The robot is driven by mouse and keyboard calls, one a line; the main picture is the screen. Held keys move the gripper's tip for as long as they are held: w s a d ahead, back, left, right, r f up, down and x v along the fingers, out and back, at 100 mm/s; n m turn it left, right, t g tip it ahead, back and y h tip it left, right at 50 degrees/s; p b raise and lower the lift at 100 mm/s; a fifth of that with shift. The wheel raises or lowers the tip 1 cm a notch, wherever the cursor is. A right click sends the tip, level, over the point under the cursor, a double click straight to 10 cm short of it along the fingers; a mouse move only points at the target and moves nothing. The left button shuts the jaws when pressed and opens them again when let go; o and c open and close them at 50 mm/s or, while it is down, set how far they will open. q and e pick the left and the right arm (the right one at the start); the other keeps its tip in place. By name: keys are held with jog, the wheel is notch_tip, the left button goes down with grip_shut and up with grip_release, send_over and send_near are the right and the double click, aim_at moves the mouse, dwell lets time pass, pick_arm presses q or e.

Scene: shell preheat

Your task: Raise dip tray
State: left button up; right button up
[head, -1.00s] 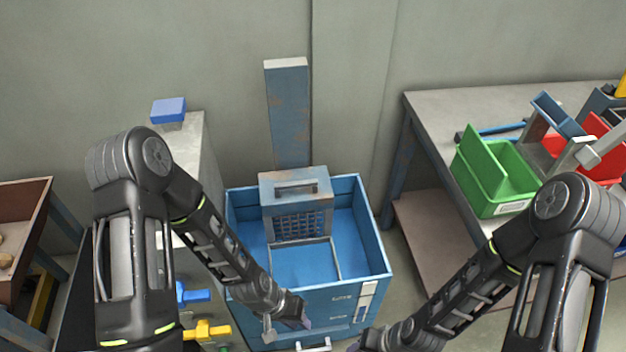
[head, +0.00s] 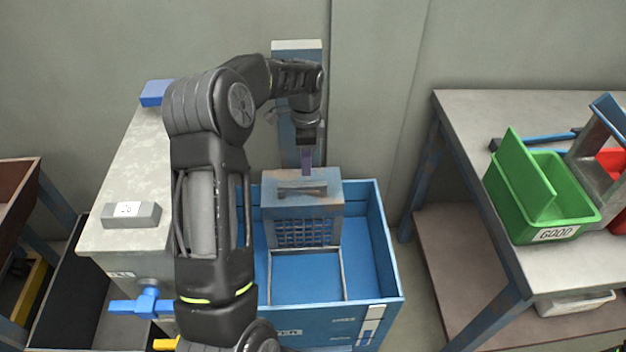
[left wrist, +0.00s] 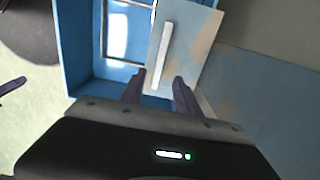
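The dip tray (head: 302,207) is a worn grey-blue piece with a top bar handle (head: 302,191), a mesh front and a wire frame low in front. It sits in the blue tank (head: 392,250). My left gripper (head: 307,172) points down just above the handle. In the left wrist view its two fingers (left wrist: 157,88) are apart with nothing between them, and the pale handle (left wrist: 162,55) lies just beyond the tips. A dark purple finger-like piece (left wrist: 12,88) at the left edge looks like part of my right gripper; its opening cannot be seen.
A worn blue post (head: 297,60) stands behind the tank against the wall. A grey bench (head: 125,180) with a small labelled block (head: 131,214) and a blue valve (head: 148,300) is at left. A table (head: 480,110) with a green bin (head: 545,205) is at right.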

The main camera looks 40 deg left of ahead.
aim_at(307, 184)
pick_arm(q)
jog(key=shift+f, duration=4)
grip_shut()
